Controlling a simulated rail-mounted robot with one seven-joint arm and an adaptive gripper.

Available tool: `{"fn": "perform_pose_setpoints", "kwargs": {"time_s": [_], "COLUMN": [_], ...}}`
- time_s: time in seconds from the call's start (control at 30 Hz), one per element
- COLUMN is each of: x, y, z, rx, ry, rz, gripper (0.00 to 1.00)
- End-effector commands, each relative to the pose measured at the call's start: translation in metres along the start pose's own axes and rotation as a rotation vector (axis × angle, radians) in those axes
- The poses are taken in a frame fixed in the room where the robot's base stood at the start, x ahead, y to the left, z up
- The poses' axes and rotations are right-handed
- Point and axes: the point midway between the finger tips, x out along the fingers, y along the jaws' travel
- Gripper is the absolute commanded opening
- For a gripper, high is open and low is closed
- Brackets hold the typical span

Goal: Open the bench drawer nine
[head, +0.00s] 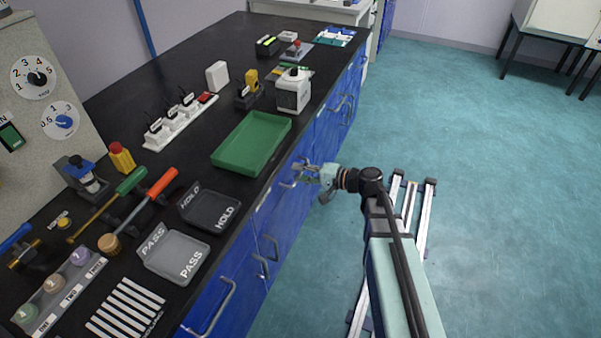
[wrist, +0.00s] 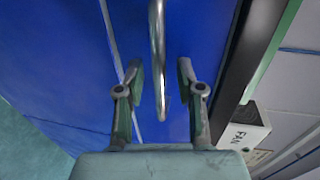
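My gripper (head: 314,174) is at the blue front of the bench, beside the green tray's edge and below the bench top. In the wrist view my gripper (wrist: 160,72) is open. A metal bar handle (wrist: 157,50) on a blue drawer front (wrist: 205,45) reaches in between its two fingers, with a gap on each side. In the head view that handle is mostly hidden by my gripper. Other bar handles show along the bench front, such as one handle (head: 216,308) at the near end. No drawer number is readable, so I cannot tell which drawer is nine.
The black bench top (head: 110,85) overhangs the drawers. A green tray (head: 252,143) lies on it near the edge, with a white device (head: 293,90) behind. HOLD (head: 210,209) and PASS trays (head: 175,256) lie nearer. The floor (head: 480,200) to the right is clear beyond my rail.

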Motion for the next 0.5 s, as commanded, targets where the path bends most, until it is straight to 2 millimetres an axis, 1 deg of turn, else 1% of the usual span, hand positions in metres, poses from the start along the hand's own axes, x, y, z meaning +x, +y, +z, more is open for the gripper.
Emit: {"fn": "perform_pose_setpoints", "kwargs": {"time_s": [0.3, 0.37, 0.4, 0.43, 0.5], "x": [0.0019, 0.0018, 0.0018, 0.0018, 0.0018], "y": [0.0001, 0.0001, 0.0001, 0.0001, 0.0], "z": [0.0, 0.0, 0.0, 0.0, 0.0], "rx": [0.0, 0.0, 0.0, 0.0, 0.0], "ry": [0.0, 0.0, 0.0, 0.0, 0.0], "rz": [0.0, 0.0, 0.0, 0.0, 0.0], "gripper": [0.37, 0.16, 0.02, 0.0, 0.0]}}
